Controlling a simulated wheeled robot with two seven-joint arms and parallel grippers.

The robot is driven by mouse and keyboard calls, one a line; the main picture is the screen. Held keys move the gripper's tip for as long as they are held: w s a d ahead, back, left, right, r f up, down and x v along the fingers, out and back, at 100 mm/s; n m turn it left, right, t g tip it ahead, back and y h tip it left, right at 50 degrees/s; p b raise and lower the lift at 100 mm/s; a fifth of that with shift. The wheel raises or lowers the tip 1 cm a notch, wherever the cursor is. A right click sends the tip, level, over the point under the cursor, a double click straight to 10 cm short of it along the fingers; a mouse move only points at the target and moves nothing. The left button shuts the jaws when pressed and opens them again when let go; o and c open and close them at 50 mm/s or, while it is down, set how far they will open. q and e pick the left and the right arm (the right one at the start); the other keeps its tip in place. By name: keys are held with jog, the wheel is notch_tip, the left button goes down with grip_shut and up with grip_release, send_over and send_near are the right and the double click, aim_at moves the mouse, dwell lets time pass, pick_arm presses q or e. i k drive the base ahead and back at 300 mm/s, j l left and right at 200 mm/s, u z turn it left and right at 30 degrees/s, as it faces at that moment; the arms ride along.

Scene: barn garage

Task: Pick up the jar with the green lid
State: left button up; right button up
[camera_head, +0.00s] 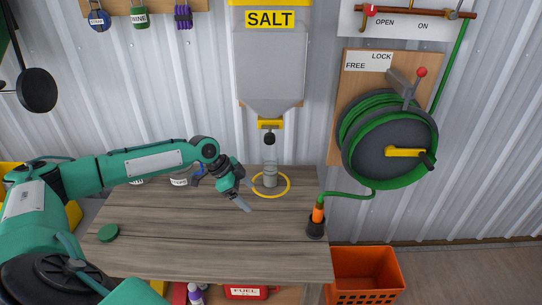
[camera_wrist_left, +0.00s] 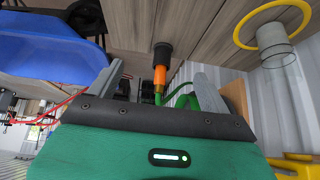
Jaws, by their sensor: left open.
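A clear glass jar (camera_head: 270,175) with grey contents stands upright inside a yellow ring (camera_head: 288,187) at the back right of the wooden table (camera_head: 200,250). I see no lid on it. A round green lid (camera_head: 108,232) lies apart at the table's left side. My left gripper (camera_head: 249,196) is open and empty, just left of the jar and slightly in front of it. The jar shows in the left wrist view (camera_wrist_left: 275,45), outside the fingers (camera_wrist_left: 160,88). My right gripper is not in view.
A salt dispenser (camera_head: 268,65) hangs above the jar, its spout close over it. An orange-tipped hose nozzle (camera_head: 317,216) stands at the table's right edge, below a green hose reel (camera_head: 388,140). Labelled tins (camera_head: 179,181) sit behind my left arm. The table's front middle is clear.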

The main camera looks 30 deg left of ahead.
aim_at(270, 165)
jog(key=i+j, duration=0.75)
